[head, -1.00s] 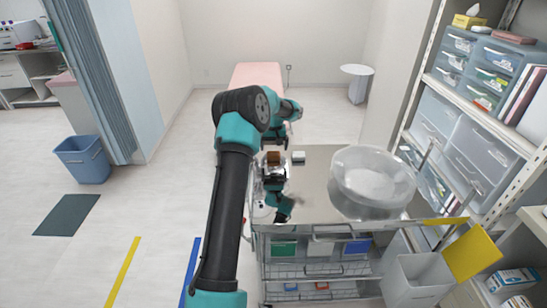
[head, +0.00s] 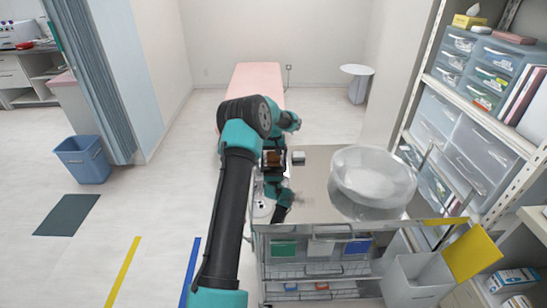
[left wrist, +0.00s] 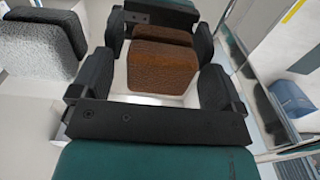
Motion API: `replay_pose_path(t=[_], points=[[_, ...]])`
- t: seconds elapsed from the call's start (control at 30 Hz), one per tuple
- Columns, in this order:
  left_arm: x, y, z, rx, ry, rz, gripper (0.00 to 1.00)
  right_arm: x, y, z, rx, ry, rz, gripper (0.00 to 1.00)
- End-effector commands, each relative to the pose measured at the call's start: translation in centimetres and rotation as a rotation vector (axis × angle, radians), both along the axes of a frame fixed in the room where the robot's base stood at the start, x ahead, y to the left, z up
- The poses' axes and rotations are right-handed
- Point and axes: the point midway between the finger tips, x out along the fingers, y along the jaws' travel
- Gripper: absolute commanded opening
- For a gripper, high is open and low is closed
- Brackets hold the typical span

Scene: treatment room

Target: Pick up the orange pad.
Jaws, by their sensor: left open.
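The orange pad (head: 272,158), a small brownish-orange block, sits on the shiny metal cart top near its left edge. My left gripper (left wrist: 158,88) is open, with one finger on each side of the pad and a visible gap at each side. In the head view my left gripper (head: 273,165) is small and partly hidden by my arm. My right gripper is not in view.
A large clear basin (head: 372,178) fills the right of the cart top (head: 318,205). Bare metal lies between. A drawer shelf (head: 470,130) stands at right.

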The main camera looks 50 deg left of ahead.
Motion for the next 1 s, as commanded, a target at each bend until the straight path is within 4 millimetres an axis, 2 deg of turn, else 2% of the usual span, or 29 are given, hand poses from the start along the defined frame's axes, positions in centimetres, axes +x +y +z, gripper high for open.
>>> replay_pose_path(t=[0.13,0.7,1.0], points=[[0.00,0.00,0.02,0.000,0.000,0.000,0.94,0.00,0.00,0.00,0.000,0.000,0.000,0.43],[0.01,-0.01,0.02,0.000,0.000,0.000,0.39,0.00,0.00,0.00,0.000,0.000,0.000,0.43],[0.01,0.00,0.25,0.000,0.000,0.000,0.37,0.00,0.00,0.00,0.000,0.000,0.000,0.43]])
